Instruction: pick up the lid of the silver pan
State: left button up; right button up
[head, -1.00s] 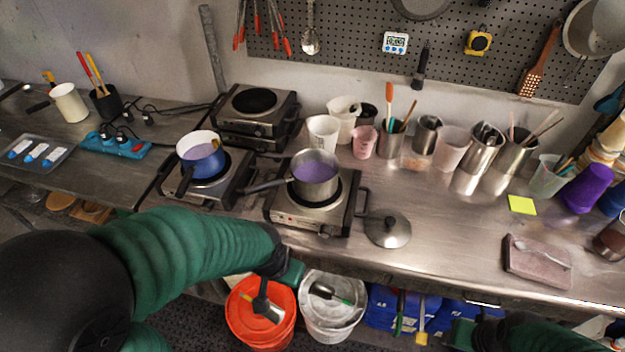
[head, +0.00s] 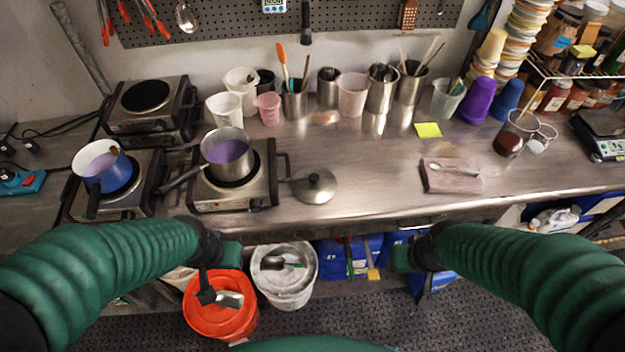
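The silver pan (head: 239,165) stands on the right front hot plate (head: 262,180), uncovered, with purple liquid in it and its handle pointing lower left. Its round silver lid (head: 322,192), with a dark knob, lies on the steel table just right of that hot plate. My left gripper (head: 231,256) is below the table's front edge, above the orange bucket and well left of and below the lid. My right gripper (head: 402,258) is also in front of the table edge, right of and below the lid. Neither touches the lid. Their fingers cannot be made out clearly.
A blue pot (head: 118,178) stands on the left hot plate. Cups and steel containers line the back wall. A pink slab with a spoon (head: 450,178) lies right of the lid, with bare table between. An orange bucket (head: 195,320) and a white bucket (head: 285,300) stand below.

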aim_at(314, 185)
jog(key=i+l+u, duration=0.25)
jog(key=u, duration=0.25)
jog(key=i+l+u, duration=0.2)
jog(key=l+u, duration=0.3)
jog(key=i+l+u, duration=0.15)
jog(key=l+u, duration=0.15)
jog(key=u, duration=0.2)
